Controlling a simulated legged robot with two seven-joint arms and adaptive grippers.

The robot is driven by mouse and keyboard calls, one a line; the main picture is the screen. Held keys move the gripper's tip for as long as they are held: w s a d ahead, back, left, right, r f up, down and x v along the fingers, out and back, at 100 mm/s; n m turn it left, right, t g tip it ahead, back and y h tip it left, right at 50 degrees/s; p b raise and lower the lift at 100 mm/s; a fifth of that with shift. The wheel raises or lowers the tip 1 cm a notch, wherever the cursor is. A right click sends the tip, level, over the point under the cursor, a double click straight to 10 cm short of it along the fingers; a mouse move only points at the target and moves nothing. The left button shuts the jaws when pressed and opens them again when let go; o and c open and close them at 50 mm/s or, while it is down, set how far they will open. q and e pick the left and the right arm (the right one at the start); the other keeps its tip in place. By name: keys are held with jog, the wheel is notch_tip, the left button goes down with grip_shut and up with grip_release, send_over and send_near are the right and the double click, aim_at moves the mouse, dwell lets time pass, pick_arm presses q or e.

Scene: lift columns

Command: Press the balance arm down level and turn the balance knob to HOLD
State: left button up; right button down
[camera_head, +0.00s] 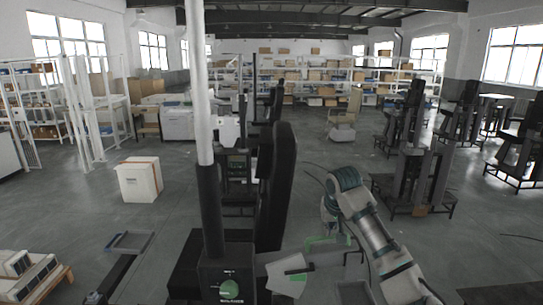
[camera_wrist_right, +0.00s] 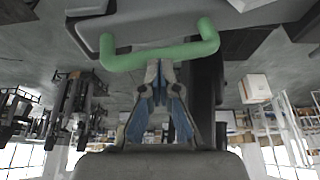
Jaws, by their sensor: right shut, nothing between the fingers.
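The balance knob (camera_head: 229,289) is a green round knob on the dark box at the foot of the lift column, with white lettering around it; its setting is too small to read. A green bar handle (camera_head: 325,241) sits right of the column, near a pale grey plate (camera_head: 285,272). In the right wrist view the green U-shaped handle (camera_wrist_right: 160,54) crosses above the fingertips, with a grey panel behind it. My right gripper (camera_wrist_right: 160,80) is shut and empty, its tips close to the handle; contact cannot be told. My left gripper is not in view.
The column's white pole (camera_head: 199,80) and black padded upright (camera_head: 275,185) stand in the middle. A white box (camera_head: 139,180) is on the floor to the left. Other dark lift columns (camera_head: 416,170) stand to the right. Open floor lies between them.

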aim_at(333, 237)
jog(key=shift+d+f+b, duration=0.35)
jog(key=shift+f+b, duration=0.2)
jog(key=shift+f, duration=0.35)
jog(key=shift+d+f+b, duration=0.35)
jog(key=shift+f+b, duration=0.2)
jog(key=shift+f, duration=0.35)
jog(key=shift+d+f+b, duration=0.25)
jog(key=shift+f+b, duration=0.35)
jog(key=shift+f, duration=0.4)
